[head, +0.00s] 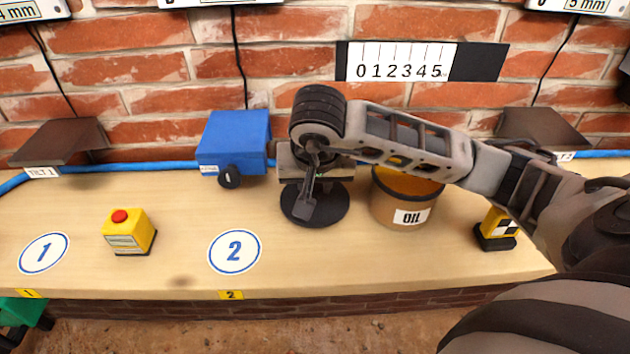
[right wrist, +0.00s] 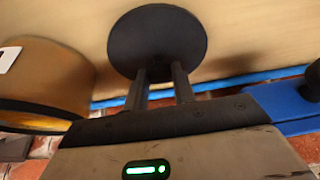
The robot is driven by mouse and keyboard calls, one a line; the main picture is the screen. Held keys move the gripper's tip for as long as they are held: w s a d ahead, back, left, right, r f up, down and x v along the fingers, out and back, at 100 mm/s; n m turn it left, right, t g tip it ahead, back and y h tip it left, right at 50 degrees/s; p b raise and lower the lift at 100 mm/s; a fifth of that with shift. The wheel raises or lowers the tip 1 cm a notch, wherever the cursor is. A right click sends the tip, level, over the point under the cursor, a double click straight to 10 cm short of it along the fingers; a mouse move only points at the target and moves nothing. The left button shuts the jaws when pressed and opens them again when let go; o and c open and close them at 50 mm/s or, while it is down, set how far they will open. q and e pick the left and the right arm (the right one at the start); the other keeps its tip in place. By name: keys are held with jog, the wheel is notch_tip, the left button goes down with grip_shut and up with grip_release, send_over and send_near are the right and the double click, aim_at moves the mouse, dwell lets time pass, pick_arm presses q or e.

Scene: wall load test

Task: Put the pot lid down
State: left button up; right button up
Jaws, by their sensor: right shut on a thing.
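The pot lid is a round black disc (head: 330,204), in the middle of the head view, over the wooden shelf. It also shows in the right wrist view (right wrist: 157,38). My right gripper (head: 308,197) is shut on the lid from above; its two fingers (right wrist: 162,80) meet the disc's near side in the wrist view. The grip point itself is mostly hidden. The disc looks about level; whether it touches the shelf I cannot tell. The brown pot marked OIL (head: 391,208) stands just right of the lid, open at the top. My left gripper is out of view.
A blue box (head: 233,140) with a black knob stands left of my gripper. A yellow block with a red button (head: 128,232) and a yellow-and-black marker block (head: 497,229) stand farther out. The shelf (head: 330,262) is clear in front. A brick wall rises behind.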

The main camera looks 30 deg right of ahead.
jog(key=o, duration=1)
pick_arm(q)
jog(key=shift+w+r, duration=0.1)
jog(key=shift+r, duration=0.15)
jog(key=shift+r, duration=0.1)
pick_arm(e)
jog(key=shift+r+p, duration=0.3)
jog(key=shift+p, duration=0.1)
pick_arm(q)
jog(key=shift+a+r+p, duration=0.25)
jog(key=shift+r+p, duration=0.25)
jog(key=shift+p, duration=0.7)
pick_arm(e)
jog(key=v, duration=1.1)
jog(key=shift+s+r, duration=0.2)
jog(key=shift+r, duration=0.05)
jog(key=shift+a, duration=0.1)
